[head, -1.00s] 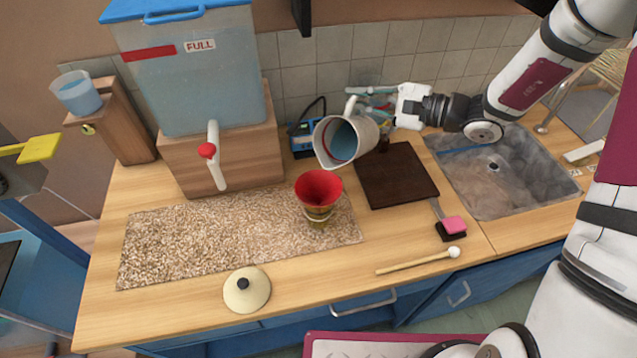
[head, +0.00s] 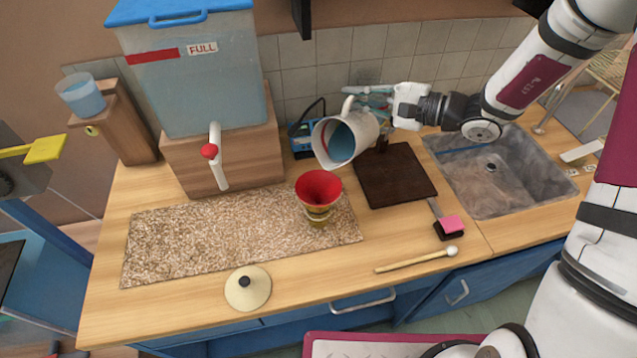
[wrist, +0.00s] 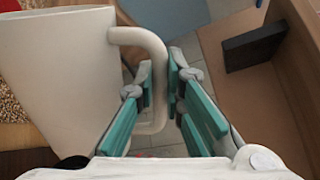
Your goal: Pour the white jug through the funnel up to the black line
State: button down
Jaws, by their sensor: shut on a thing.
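The white jug (head: 352,134) is held up above the counter, tilted with its mouth toward the left front; blue liquid shows inside. My gripper (head: 385,100) is behind and to the right of it. In the wrist view my gripper (wrist: 162,88) is shut on the handle of the white jug (wrist: 70,60). The red funnel (head: 318,186) stands upright in a small yellowish vessel (head: 319,215) on the speckled mat, below and to the left of the jug's mouth. No stream shows between jug and funnel. I cannot make out a black line on the vessel.
A large tank (head: 190,75) marked FULL with a red-knobbed tap stands on a wooden block behind the speckled mat (head: 190,255). A dark board (head: 395,178), a pink sponge (head: 449,227), a mallet (head: 415,261) and a lid (head: 247,288) lie around. The sink (head: 495,180) is right.

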aim_at(351, 97)
jog(key=shift+s+a+r+n+p, duration=0.4)
jog(key=shift+s+r+n+p, duration=0.2)
jog(key=shift+s+r+n, duration=0.15)
dwell(1.8)
jog(key=shift+s+a+r+n+p, duration=0.15)
jog(key=shift+s+a+r+p, duration=0.1)
jog(key=shift+s, duration=0.1)
jog(key=shift+s+a+r+n+p, duration=0.1)
jog(key=shift+s+p, duration=0.1)
jog(key=shift+s, duration=0.1)
dwell(1.0)
